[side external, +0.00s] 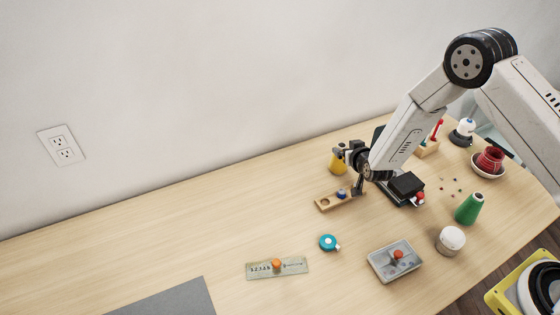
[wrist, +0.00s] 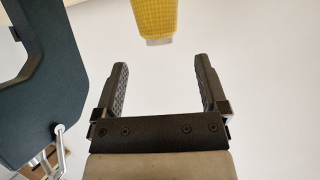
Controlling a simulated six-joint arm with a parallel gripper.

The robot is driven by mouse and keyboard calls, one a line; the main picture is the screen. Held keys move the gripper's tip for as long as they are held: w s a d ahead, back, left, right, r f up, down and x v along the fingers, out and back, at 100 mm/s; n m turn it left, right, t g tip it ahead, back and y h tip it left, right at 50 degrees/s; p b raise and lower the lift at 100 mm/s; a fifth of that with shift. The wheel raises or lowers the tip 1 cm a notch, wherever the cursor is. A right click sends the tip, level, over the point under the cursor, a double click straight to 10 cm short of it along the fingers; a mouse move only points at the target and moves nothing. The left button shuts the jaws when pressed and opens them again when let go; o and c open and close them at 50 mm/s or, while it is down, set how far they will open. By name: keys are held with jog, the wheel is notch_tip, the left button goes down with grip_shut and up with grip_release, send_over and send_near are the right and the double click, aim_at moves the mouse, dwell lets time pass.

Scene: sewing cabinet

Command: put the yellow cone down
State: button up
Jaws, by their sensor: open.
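The yellow cone (side external: 337,164) appears to stand upright on the table near the wall, just past my gripper (side external: 348,169). In the wrist view the yellow cone (wrist: 156,18) is at the top edge, cut off, with its pale lower end showing. It lies beyond the tips of my gripper (wrist: 162,68), apart from both fingers. My gripper is open, with nothing between its fingers. The side view partly hides the cone behind my gripper.
A dark machine (wrist: 38,75) is close on the left in the wrist view. A teal tape (side external: 328,242), grey tray (side external: 382,266) and green cone (side external: 469,208) lie nearer. The table's left is mostly clear.

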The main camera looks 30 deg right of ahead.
jog(key=shift+v, duration=2.35)
jog(key=shift+r, duration=0.15)
jog(key=s+r+n+g+y, duration=0.1)
jog(key=s+r+g, duration=0.4)
jog(key=s, duration=0.6)
jog(key=s+r+n+g+y, duration=0.2)
jog(key=s+r+g, duration=0.2)
jog(key=s+r, duration=0.3)
jog(key=s, duration=0.5)
jog(key=shift+s+a+g+y, duration=0.2)
jog(key=shift+s+g+y, duration=0.1)
jog(key=shift+g, duration=0.1)
